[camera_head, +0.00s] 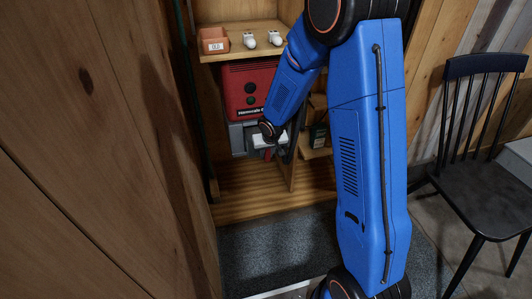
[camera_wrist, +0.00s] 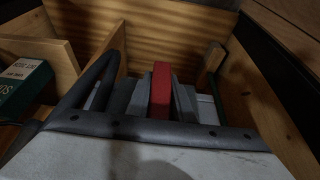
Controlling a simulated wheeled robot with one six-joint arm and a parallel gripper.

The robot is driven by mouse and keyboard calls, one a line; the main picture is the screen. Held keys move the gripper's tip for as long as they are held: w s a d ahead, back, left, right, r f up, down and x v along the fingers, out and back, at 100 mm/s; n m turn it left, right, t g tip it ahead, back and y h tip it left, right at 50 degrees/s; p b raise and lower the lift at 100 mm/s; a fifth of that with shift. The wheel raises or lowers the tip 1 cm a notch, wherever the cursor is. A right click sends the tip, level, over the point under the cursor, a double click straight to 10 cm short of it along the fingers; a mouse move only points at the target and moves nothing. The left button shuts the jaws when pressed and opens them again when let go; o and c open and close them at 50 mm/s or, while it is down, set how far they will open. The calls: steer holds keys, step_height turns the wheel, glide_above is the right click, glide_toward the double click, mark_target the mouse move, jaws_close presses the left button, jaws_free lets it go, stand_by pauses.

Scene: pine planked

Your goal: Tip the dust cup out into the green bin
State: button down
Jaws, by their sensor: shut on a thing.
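The dust cup (camera_head: 238,139) appears as a grey body under the red unit (camera_head: 248,88) in the cabinet, in the head view. My gripper (camera_head: 268,152) is at the cup's front right, low in the cabinet. In the wrist view my gripper (camera_wrist: 161,92) has its grey fingers on both sides of a red upright piece (camera_wrist: 161,88), which looks like the cup's handle. The rest of the cup is mostly hidden there. I cannot tell whether the cup is apart from the red unit. No green bin can be made out in either view.
A shelf (camera_head: 230,54) above holds an orange tray (camera_head: 213,41) and two white items (camera_head: 262,40). A dark green box (camera_head: 318,137) stands right of the wooden divider; it also shows in the wrist view (camera_wrist: 22,88). A black chair (camera_head: 480,150) stands at the right.

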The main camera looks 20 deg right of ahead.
steer(key=s, duration=0.9)
stand_by(2.0)
steer(key=shift+s, duration=0.25)
steer(key=shift+s, duration=2.4)
